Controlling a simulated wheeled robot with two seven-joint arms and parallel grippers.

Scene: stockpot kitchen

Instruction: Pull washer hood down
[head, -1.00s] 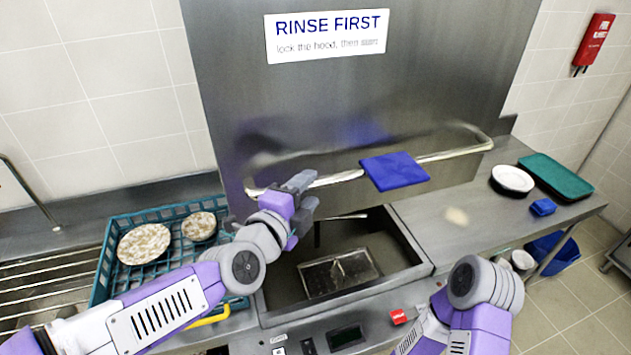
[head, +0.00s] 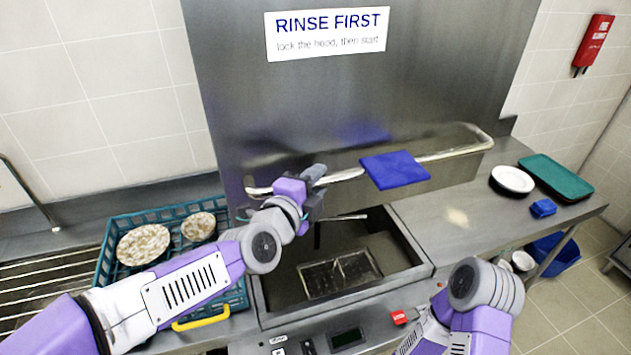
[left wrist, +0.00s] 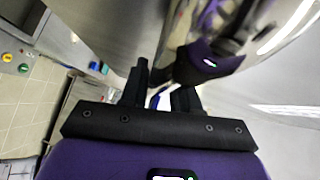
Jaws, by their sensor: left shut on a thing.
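The washer hood (head: 350,90) is a tall steel panel, standing raised above the wash well (head: 340,270). Its long shiny handle bar (head: 450,152) runs across its lower front. My left gripper (head: 314,180) is at the left part of this bar and shut on it. The fingers hide that stretch of bar. In the left wrist view, the dark fingers (left wrist: 162,88) meet shiny curved metal, with a reflection in it. My right arm shows at the lower right of the head view, but its gripper is not visible.
A blue cloth (head: 394,170) hangs over the handle, right of my left gripper. A teal rack (head: 112,240) with dirty plates stands left of the well. White plates (head: 512,179), a green tray (head: 556,177) and a blue sponge (head: 543,207) lie on the right counter.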

